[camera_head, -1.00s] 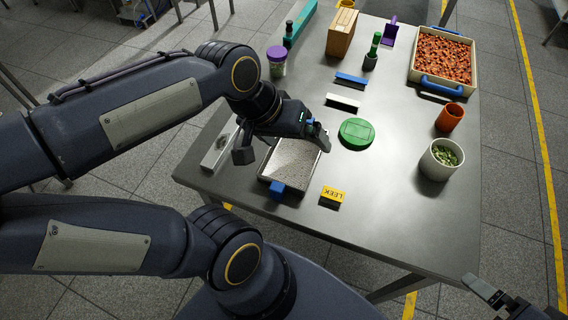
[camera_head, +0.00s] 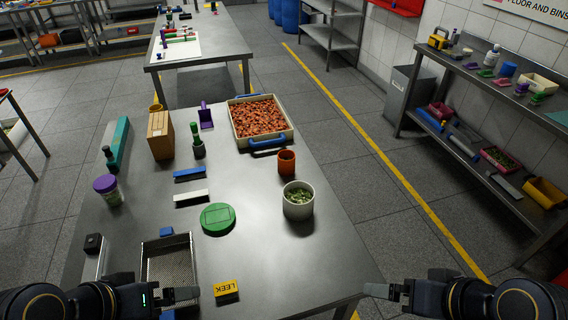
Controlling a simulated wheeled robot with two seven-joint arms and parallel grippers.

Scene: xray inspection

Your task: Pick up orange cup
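The orange cup (camera_head: 286,162) stands upright on the steel table (camera_head: 255,257), right of the middle, just in front of the tray of orange-red pieces. My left gripper (camera_head: 166,295) is at the bottom left, over the near end of the wire mesh tray, well away from the cup. My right gripper (camera_head: 374,290) is at the bottom right, beyond the table's right edge, also well away from the cup. Nothing shows between its fingers. The finger gap of both grippers is hard to make out.
A white pot of green pieces (camera_head: 298,201) stands in front of the cup. The cream tray (camera_head: 290,135) lies behind it. A green lid (camera_head: 217,219), yellow LEEK block (camera_head: 226,291) and mesh tray (camera_head: 191,262) lie nearer. The table's right edge has open floor beside it.

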